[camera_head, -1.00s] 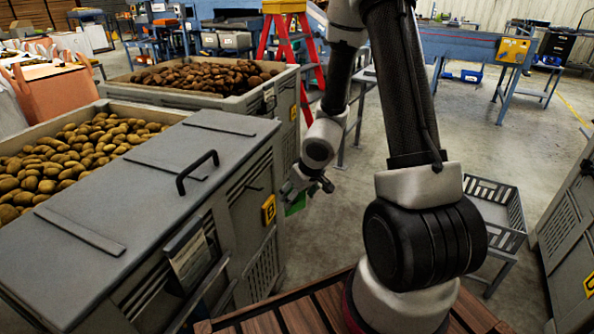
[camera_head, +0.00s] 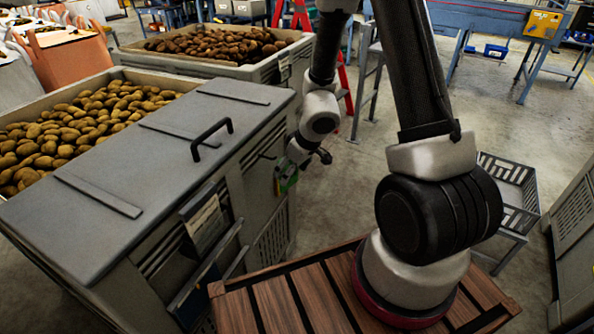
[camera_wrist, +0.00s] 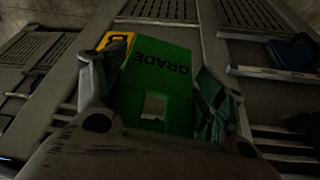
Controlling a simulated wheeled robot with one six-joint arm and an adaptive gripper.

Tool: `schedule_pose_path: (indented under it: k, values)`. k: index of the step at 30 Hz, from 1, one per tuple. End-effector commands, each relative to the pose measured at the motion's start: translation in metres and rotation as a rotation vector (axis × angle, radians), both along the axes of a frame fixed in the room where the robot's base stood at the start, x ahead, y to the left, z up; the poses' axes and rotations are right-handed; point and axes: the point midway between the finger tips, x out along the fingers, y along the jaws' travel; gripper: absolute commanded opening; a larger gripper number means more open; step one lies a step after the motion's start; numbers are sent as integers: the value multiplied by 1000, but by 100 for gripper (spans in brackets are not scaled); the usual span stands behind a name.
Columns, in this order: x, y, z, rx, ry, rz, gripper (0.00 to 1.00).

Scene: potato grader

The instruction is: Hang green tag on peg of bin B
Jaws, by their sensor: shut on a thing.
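My gripper (camera_head: 288,178) is shut on the green tag (camera_head: 291,184), close to the end face of the near grey bin (camera_head: 236,190). In the wrist view the tag (camera_wrist: 156,76) sits between the two fingers, with "GRADE" upside down on it and a small pale patch near its lower end. A yellow sign (camera_wrist: 117,40) on the bin shows behind the tag's upper left, partly covered; I cannot read its letter for sure. I cannot tell whether the tag touches the bin.
The near bin's lid has a black handle (camera_head: 212,138), and potatoes (camera_head: 75,130) lie behind it. Another potato bin (camera_head: 262,72) stands beyond. A grey crate (camera_head: 520,195) stands on a low stand at right. Open floor lies between the bins and the crate.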

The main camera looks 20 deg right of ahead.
Motion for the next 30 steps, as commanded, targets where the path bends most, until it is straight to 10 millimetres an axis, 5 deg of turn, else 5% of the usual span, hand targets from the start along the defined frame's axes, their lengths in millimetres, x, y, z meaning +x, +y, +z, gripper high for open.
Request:
schedule_pose_path:
  k: [30]
  values:
    - [42, 41, -12, 0, 0, 0, 47]
